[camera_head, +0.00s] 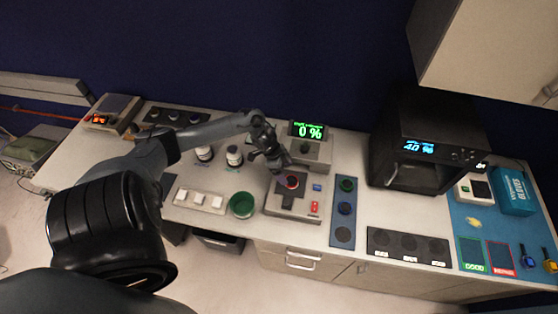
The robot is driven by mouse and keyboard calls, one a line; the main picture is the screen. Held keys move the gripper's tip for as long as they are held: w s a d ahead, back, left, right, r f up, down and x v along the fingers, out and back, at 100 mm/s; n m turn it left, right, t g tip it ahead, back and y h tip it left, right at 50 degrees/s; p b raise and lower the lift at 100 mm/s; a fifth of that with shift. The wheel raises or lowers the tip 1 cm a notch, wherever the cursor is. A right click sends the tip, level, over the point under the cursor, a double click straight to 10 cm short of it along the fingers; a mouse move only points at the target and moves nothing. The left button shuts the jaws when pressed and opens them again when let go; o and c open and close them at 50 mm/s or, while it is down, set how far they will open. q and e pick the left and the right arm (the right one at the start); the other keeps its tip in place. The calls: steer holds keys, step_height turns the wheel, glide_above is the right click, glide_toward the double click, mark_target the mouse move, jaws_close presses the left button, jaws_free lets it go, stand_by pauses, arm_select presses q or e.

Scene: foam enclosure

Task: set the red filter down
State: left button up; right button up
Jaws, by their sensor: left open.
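The red filter (292,182) shows as a small dark disc with a red ring on the grey device (284,203) in the middle of the bench. My left gripper (281,167) is open just above and behind it, close to the disc. I cannot tell whether the fingertips touch it. The blue filter rack (343,222) to the right holds a green disc (347,185) and a blue disc (346,209), with a dark round spot at its front end. My right gripper is not in view.
A display reading 0 % (308,131) stands behind the device. A green bowl (242,204) and white-capped bottles (234,156) are to the left. A black oven-like machine (415,150) stands at the right. Bare bench (375,212) lies right of the rack.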

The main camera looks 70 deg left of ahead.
arm_select(q)
steer(key=v, duration=0.6)
steer(key=d+f+t+y, duration=0.1)
steer(key=d+f, duration=0.1)
steer(key=d, duration=0.7)
steer(key=d+f+t+y, duration=0.1)
steer(key=d+f, duration=0.1)
steer(key=d, duration=0.7)
steer(key=s+d+r+n+g, duration=0.2)
steer(key=s+d+r+n, duration=0.3)
steer(key=s+d+r, duration=0.6)
steer(key=d, duration=0.2)
steer(key=shift+d+y, duration=0.25)
steer(key=shift+y, duration=0.05)
steer(key=shift+r, duration=0.15)
